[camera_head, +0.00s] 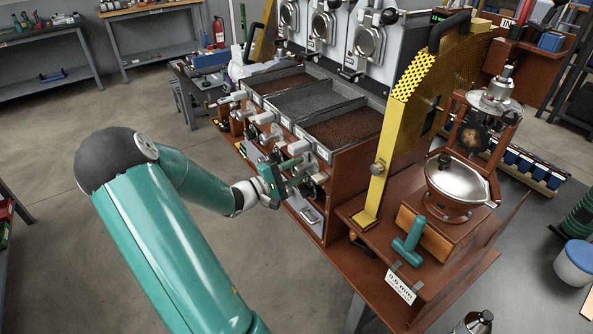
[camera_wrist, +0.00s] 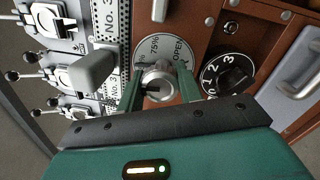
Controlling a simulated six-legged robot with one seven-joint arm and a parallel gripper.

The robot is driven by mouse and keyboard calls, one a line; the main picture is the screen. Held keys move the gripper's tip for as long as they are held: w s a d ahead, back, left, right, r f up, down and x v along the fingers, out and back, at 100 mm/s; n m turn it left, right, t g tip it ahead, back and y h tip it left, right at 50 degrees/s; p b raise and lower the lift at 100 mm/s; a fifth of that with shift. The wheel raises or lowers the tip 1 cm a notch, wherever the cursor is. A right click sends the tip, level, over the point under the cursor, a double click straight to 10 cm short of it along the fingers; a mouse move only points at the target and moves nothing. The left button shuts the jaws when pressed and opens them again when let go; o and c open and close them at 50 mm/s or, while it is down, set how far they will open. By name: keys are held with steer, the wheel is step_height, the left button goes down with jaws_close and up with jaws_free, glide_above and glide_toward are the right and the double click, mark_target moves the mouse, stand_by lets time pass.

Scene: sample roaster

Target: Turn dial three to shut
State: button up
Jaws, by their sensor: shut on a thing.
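The round silver dial (camera_wrist: 158,78) sits on a grey disc marked 75% and OPEN in the wrist view. My gripper (camera_wrist: 160,90) is shut on the dial, with one teal finger on each side of it. A dark mark shows on the dial's face; I cannot tell its exact setting. Plates (camera_wrist: 112,20) beside it read No. 3. In the head view my gripper (camera_head: 292,170) is at the right end of the front panel, below the bean trays, and hides the dial.
A black knob (camera_wrist: 236,76) with a numbered scale is close beside the dial. A metal drawer handle (camera_head: 310,215) lies below. A yellow perforated guard (camera_head: 415,105) and a silver pan (camera_head: 458,182) stand to the right. The floor at left is open.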

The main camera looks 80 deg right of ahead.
steer(key=n, duration=0.8)
steer(key=shift+f+t+h, duration=0.1)
steer(key=shift+t+h, duration=0.3)
steer(key=n+t, duration=0.1)
steer(key=n, duration=1)
steer(key=shift+n, duration=0.4)
steer(key=n, duration=0.4)
steer(key=shift+t, duration=0.3)
steer(key=shift+n, duration=0.3)
steer(key=o, duration=1)
steer(key=shift+w+a, duration=0.1)
steer(key=v, duration=1.3)
steer(key=shift+w+a, duration=0.2)
steer(key=shift+a, duration=0.05)
